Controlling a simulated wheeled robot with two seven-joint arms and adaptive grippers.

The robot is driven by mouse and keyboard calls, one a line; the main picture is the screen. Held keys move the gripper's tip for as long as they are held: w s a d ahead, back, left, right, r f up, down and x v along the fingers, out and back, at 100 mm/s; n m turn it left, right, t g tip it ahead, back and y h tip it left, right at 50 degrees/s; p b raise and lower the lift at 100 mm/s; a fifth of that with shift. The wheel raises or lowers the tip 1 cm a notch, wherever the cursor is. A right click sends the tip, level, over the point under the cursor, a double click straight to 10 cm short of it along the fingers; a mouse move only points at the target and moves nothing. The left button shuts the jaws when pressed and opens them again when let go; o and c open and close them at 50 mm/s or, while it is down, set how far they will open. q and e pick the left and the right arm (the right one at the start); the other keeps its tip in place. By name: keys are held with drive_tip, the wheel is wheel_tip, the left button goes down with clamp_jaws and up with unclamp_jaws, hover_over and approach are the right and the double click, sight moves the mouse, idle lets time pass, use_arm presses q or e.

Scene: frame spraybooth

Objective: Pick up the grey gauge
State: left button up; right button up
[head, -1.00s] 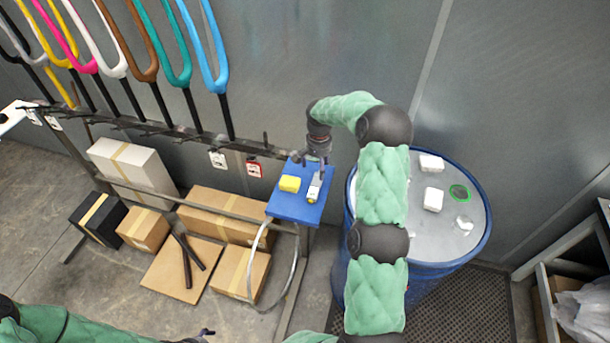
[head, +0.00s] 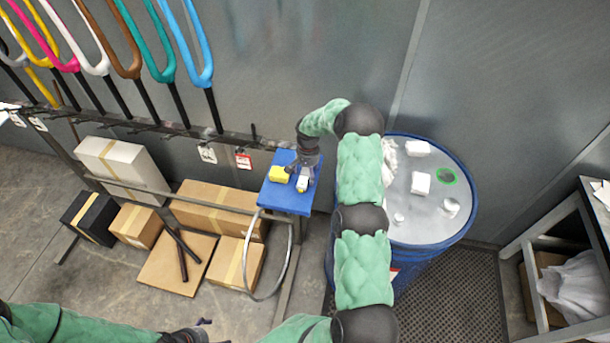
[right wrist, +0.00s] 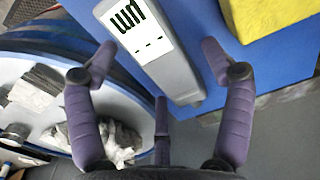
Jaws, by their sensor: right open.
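The grey gauge (head: 302,184) lies on the small blue shelf (head: 288,205) in the head view, partly hidden under my right gripper (head: 302,166). In the right wrist view the gauge (right wrist: 172,68) shows a white display with "µm" and dashes. My right gripper (right wrist: 158,52) is open there, with one finger on each side of the gauge and a gap on both sides. Its third finger is at the gauge's near end. Only part of my left gripper (head: 190,335) shows at the bottom edge of the head view; its jaws are unclear.
A yellow block (head: 279,174) lies close beside the gauge. It also shows in the right wrist view (right wrist: 265,15). A blue drum (head: 430,240) with white lumps on its lid stands right of the shelf. A rack with coloured forks (head: 200,60) is at left, boxes (head: 215,208) below.

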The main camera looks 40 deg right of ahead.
drive_tip(key=shift+f, duration=0.3)
drive_tip(key=c, duration=1.4)
drive_tip(key=shift+r, duration=0.1)
drive_tip(key=shift+r, duration=0.5)
drive_tip(key=a+r+b, duration=0.1)
drive_tip(key=a+r, duration=0.3)
drive_tip(key=w+a+r+b, duration=0.1)
drive_tip(key=a+r, duration=0.3)
drive_tip(key=a, duration=0.1)
drive_tip(key=a+r+b, duration=0.1)
drive_tip(key=a+r, duration=0.3)
drive_tip(key=a, duration=0.1)
drive_tip(key=shift+w, duration=0.3)
